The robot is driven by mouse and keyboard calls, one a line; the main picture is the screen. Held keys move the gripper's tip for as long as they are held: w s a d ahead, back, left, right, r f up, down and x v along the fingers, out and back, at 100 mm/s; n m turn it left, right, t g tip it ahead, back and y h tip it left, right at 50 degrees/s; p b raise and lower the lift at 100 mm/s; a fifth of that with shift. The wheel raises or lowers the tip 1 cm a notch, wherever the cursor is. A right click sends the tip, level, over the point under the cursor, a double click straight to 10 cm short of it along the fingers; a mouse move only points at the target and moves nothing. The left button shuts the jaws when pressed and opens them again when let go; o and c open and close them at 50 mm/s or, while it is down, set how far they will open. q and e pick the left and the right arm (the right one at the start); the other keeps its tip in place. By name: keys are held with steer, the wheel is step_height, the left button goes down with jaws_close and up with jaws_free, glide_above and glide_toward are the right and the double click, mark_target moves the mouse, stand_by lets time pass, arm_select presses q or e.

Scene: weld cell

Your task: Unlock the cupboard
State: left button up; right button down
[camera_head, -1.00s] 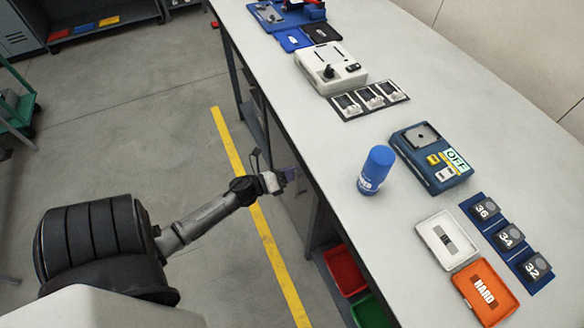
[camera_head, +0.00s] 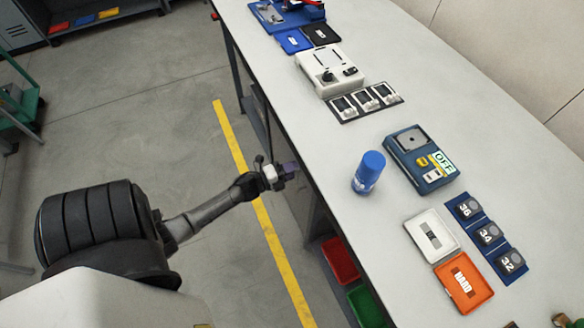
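A grey metal cabinet with vent slots (camera_head: 18,25) shows in part at the top left; it may be the cupboard. Its lock and any key cannot be made out. My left gripper (camera_head: 289,171) is beside the near long edge of the workbench, over the floor and far from that cabinet. My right gripper is not in view.
The workbench (camera_head: 400,115) carries a blue can (camera_head: 368,172), a blue device marked OFF (camera_head: 420,160), a white device (camera_head: 328,70) and an orange HARD tray (camera_head: 463,283). Red (camera_head: 340,260) and green (camera_head: 368,306) bins sit below. A green cart (camera_head: 18,110) stands left; the middle floor is clear.

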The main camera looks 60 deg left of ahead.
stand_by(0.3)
arm_select(q)
steer(key=o, duration=0.6)
steer(key=shift+o, duration=0.2)
steer(key=shift+s, duration=0.1)
steer(key=s+p, duration=0.2)
steer(key=s, duration=1.1)
steer(key=shift+s+a, duration=0.3)
steer(key=shift+a, duration=0.15)
